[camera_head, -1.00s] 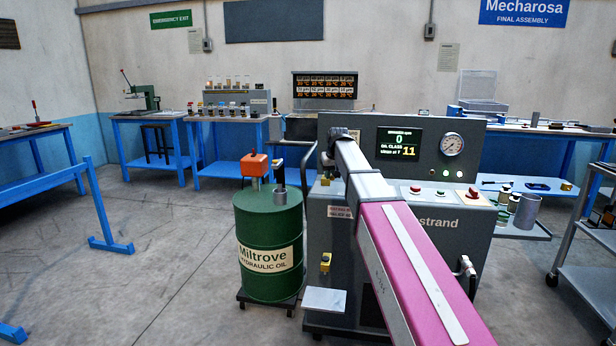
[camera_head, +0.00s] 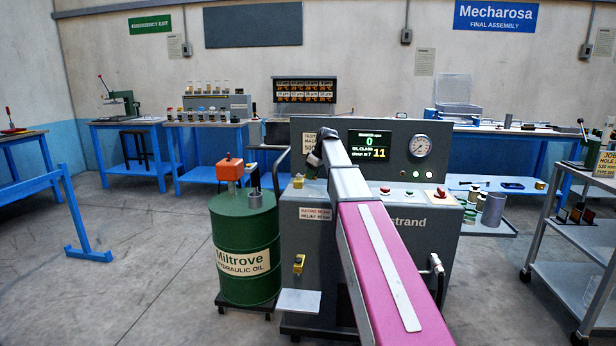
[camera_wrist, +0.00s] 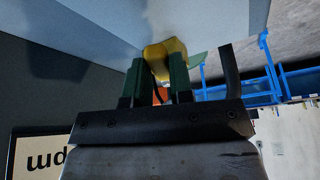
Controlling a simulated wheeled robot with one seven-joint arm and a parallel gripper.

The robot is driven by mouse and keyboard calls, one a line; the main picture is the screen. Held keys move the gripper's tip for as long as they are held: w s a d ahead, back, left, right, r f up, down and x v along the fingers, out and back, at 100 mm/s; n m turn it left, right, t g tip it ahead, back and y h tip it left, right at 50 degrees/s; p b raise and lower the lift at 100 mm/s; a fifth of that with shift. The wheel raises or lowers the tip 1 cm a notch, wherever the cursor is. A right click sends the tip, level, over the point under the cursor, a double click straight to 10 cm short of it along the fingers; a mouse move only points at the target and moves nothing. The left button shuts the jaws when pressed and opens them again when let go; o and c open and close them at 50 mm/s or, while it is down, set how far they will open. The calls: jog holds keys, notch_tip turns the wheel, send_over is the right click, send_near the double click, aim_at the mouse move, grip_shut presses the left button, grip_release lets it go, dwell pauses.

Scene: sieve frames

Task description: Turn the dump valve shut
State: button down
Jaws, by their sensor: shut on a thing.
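In the wrist view, the green fingers of my gripper (camera_wrist: 157,70) are closed around a yellow handle (camera_wrist: 167,49), which I take to be the dump valve's. The handle's far end shows beyond the fingertips; the valve body and its angle cannot be made out. In the head view, my arm reaches to the upper left part of the grey test machine (camera_head: 390,238), where its dark wrist (camera_head: 317,151) tilts down to the left. A small yellow piece (camera_head: 298,181) shows just below the wrist. My fingers cannot be made out there.
A green oil drum (camera_head: 244,250) with an orange-topped pump stands close left of the machine. A second yellow handle (camera_head: 299,264) is lower on the machine's front, above a small pale shelf (camera_head: 298,301). A grey trolley (camera_head: 572,247) stands at right.

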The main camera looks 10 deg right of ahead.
jog(key=w+n+g, duration=0.1)
jog(key=n, duration=0.1)
jog(key=w+d+n, duration=0.1)
jog(key=n, duration=0.1)
jog(key=shift+w+d+n+g+y, duration=0.15)
jog(key=shift+w+n+g+y, duration=0.1)
jog(key=shift+n+g+y, duration=0.15)
dwell(0.4)
jog(key=c, duration=1)
grip_release()
jog(key=v, duration=1)
jog(key=shift+d+r, duration=0.2)
jog(key=shift+r, duration=0.15)
